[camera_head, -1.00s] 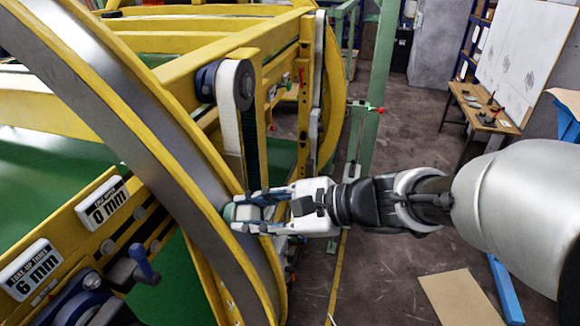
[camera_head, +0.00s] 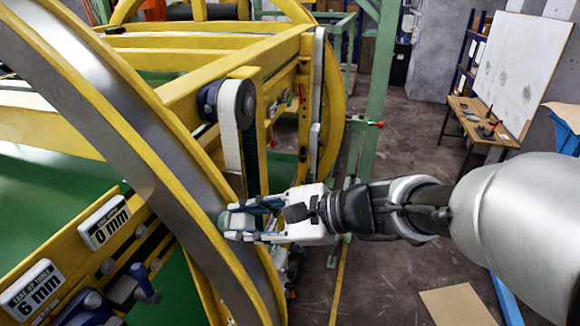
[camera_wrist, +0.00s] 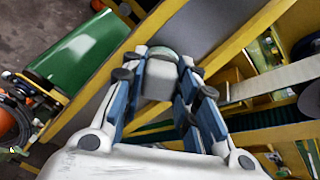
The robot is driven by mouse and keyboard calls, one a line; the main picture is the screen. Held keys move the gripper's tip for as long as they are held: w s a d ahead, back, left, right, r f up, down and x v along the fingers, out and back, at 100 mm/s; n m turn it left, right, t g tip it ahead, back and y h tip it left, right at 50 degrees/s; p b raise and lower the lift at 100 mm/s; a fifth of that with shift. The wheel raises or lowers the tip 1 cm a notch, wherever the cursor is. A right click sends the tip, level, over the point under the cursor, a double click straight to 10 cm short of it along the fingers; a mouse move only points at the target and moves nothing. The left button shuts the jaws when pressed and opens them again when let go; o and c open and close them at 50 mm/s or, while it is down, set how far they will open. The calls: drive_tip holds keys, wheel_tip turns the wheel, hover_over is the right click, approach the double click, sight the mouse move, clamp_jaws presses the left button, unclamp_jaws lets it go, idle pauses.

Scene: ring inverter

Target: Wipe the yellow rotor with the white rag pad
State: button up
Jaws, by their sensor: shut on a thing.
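The yellow rotor (camera_head: 203,205) is a large ring with yellow rims and a grey metal band, sweeping from upper left to bottom centre in the head view. Its grey band (camera_wrist: 205,28) lies beyond my fingertips in the wrist view. My gripper (camera_head: 250,219) reaches in from the right and is shut on the rag pad (camera_wrist: 160,78), a pale block with a greenish-grey far face. The pad (camera_head: 229,219) overlaps the ring's band in the head view. Contact between them cannot be told for certain. The fingers partly hide the pad.
A white belt on a pulley (camera_head: 236,103) stands just behind my gripper. Two white number plates (camera_head: 104,222) and a blue crank (camera_head: 145,283) sit left of the ring. A green post (camera_head: 377,95) stands behind. Open floor lies at right, with a small table (camera_head: 485,120).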

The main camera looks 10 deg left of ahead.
drive_tip(key=shift+s+d+f+b, duration=0.1)
drive_tip(key=shift+d+f+b, duration=0.3)
drive_tip(key=shift+f+b, duration=0.5)
drive_tip(key=shift+w+d+f+b, duration=0.1)
drive_tip(key=shift+d+f+b, duration=0.35)
drive_tip(key=shift+f+b, duration=0.5)
drive_tip(key=shift+s+d+f+b, duration=0.1)
drive_tip(key=shift+d+f+b, duration=0.4)
drive_tip(key=shift+f, duration=0.65)
drive_tip(key=f+b, duration=0.1)
drive_tip(key=d+f+b, duration=0.1)
drive_tip(key=f+b, duration=0.1)
drive_tip(key=shift+f, duration=0.25)
drive_tip(key=shift+r, duration=0.1)
drive_tip(key=shift+p+v, duration=1.05)
drive_tip(key=shift+v, duration=1.95)
drive_tip(key=shift+p+v, duration=0.55)
drive_tip(key=shift+v, duration=0.95)
